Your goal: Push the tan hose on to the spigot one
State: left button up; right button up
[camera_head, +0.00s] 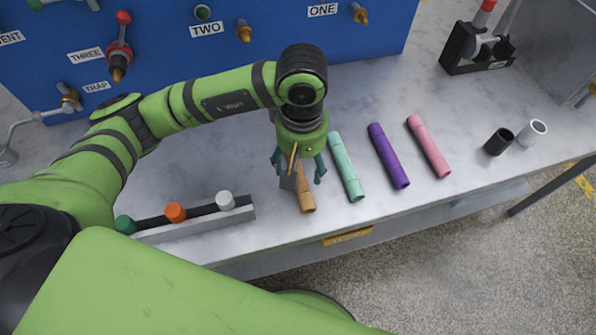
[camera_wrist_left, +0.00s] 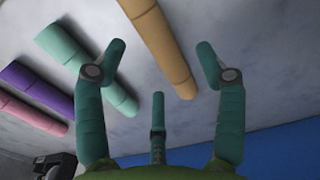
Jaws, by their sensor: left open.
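The tan hose (camera_head: 305,197) lies on the grey bench, partly hidden under my left gripper in the head view. My left gripper (camera_head: 298,180) is open and points down above it. In the left wrist view the tan hose (camera_wrist_left: 160,45) runs between the spread fingers of the left gripper (camera_wrist_left: 160,62), with nothing held. Spigot one (camera_head: 359,13) is a brass fitting on the blue panel, beside the ONE label (camera_head: 322,10). My right gripper is in neither view.
Mint (camera_head: 346,166), purple (camera_head: 388,156) and pink (camera_head: 428,146) hoses lie to the right of the tan one. A rack with coloured caps (camera_head: 190,217) stands at the left. Black (camera_head: 498,141) and white (camera_head: 532,132) cups stand at the right.

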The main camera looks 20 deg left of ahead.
aim_at(302, 172)
pick_arm(q)
jog(key=shift+f, duration=1.6)
jog(key=c, duration=1.3)
jog(key=shift+r, duration=0.1)
